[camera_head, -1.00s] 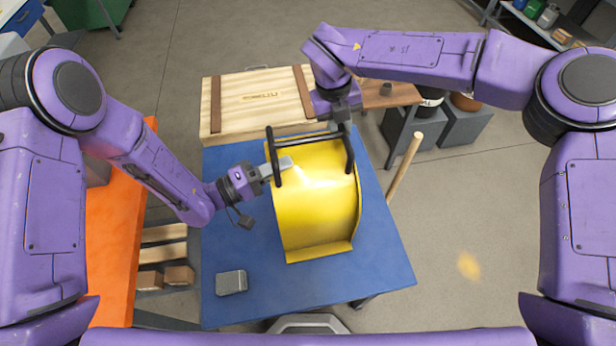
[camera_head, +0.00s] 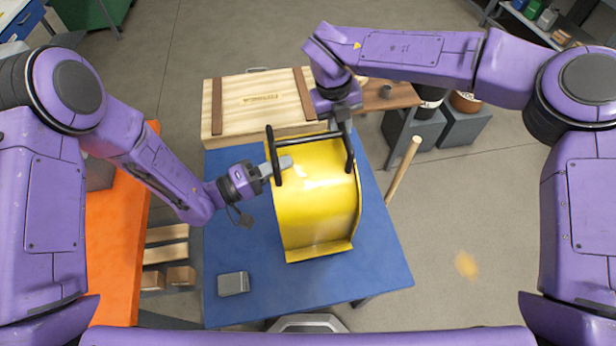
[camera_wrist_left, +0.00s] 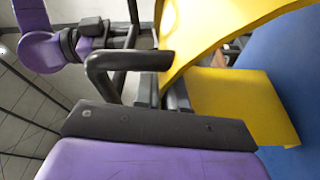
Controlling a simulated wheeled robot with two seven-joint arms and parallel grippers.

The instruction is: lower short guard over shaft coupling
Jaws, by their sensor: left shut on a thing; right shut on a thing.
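The yellow curved guard (camera_head: 318,205) with black bar handles is held over the blue table top (camera_head: 240,262) in the head view. My left gripper (camera_head: 280,168) is shut on the left black handle. My right gripper (camera_head: 338,122) is shut on the guard's handle at the far right. The left wrist view shows the yellow guard (camera_wrist_left: 225,35) and its black handle (camera_wrist_left: 125,62) close to the jaws. I cannot tell whether the guard touches the table. The shaft coupling is not visible.
A wooden crate (camera_head: 258,92) stands behind the blue table. A small grey block (camera_head: 233,284) lies at the table's front left. An orange surface (camera_head: 115,240) is at the left, and a wooden pole (camera_head: 403,168) rises at the right. The table's front is mostly clear.

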